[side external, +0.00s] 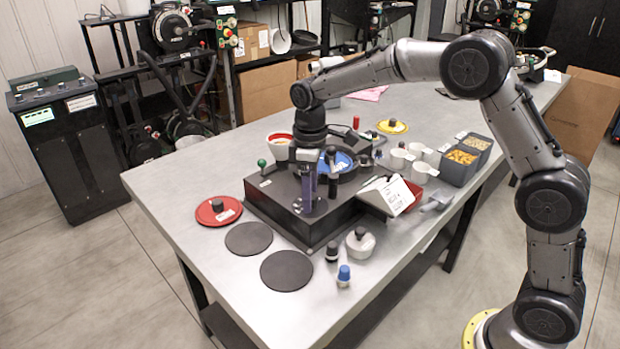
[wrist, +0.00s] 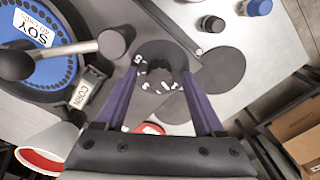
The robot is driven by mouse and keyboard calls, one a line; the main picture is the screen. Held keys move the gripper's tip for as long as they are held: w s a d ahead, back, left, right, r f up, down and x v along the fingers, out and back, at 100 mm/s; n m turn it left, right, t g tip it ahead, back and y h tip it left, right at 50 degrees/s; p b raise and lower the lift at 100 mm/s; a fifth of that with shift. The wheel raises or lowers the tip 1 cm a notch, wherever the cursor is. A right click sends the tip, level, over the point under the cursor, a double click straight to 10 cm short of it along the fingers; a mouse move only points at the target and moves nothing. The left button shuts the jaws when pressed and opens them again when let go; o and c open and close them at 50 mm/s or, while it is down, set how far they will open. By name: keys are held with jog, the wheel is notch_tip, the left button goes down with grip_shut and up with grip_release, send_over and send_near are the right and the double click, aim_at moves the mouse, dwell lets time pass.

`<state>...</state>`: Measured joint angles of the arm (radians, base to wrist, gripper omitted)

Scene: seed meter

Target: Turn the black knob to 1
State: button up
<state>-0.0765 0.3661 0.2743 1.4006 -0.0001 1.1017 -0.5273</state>
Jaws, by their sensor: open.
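The black machine (side external: 262,208) stands on the grey table. In the wrist view a black round knob (wrist: 165,55) lies ahead of my gripper (wrist: 172,85), near the line between its fingertips. Small white marks show around the knob's near side; I cannot read which one it points to. My gripper also shows in the side view (side external: 320,196), pointing down over the machine with its purple fingers apart. It is open, and I cannot tell whether either finger touches the knob. In the side view the knob is largely hidden by the fingers.
The table's left corner is clear.

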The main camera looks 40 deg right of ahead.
notch_tip(320, 180, up, 14)
jog(key=shift+f, duration=0.15)
dwell(0.3)
jog(key=s+d+r+m+t, duration=0.1)
jog(key=s+r+t, duration=0.1)
jog(key=s+r, duration=0.5)
jog(key=s+d+r+m+t, duration=0.1)
jog(key=s+d+r, duration=0.1)
jog(key=s, duration=0.9)
jog(key=s+f+m+t, duration=0.2)
jog(key=s+f+m, duration=0.3)
jog(key=s+f, duration=0.7)
jog(key=shift+s+d+f+t, duration=0.3)
jog(key=shift+f, duration=0.35)
